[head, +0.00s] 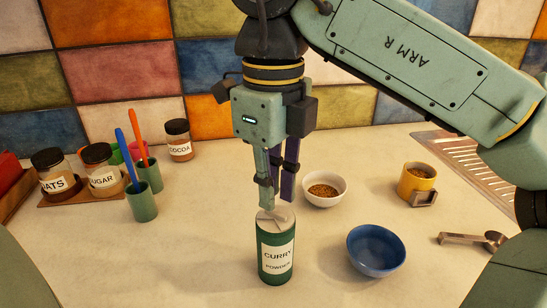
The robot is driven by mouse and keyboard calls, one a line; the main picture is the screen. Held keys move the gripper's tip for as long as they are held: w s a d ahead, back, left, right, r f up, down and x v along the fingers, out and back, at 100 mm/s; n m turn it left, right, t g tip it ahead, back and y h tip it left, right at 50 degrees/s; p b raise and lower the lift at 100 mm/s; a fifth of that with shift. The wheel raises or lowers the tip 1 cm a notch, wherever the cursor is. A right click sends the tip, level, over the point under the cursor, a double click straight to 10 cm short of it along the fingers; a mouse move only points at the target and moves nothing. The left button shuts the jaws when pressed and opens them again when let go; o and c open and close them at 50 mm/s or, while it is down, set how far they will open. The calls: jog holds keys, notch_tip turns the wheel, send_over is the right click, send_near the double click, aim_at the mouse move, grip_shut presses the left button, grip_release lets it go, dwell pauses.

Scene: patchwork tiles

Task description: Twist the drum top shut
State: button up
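The drum is a green cylinder (263,262) with a white label reading "CURRY POWDER", standing upright on the counter. Its top (282,219) is a pale grey disc with a raised ridge across it, and it sits on the drum. My gripper (278,203) points straight down just above the top. I cannot tell whether the green fingertip touches the top.
A blue bowl (376,275) stands close to the drum's right, with a white bowl (335,199) of brown grains behind. A yellow mug (417,181) and a metal scoop (466,238) are farther right. Green cups (142,208) and labelled jars (53,185) stand left. The counter left of the drum is clear.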

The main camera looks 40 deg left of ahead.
aim_at(277, 213)
jog(key=shift+f, duration=1.3)
grip_shut()
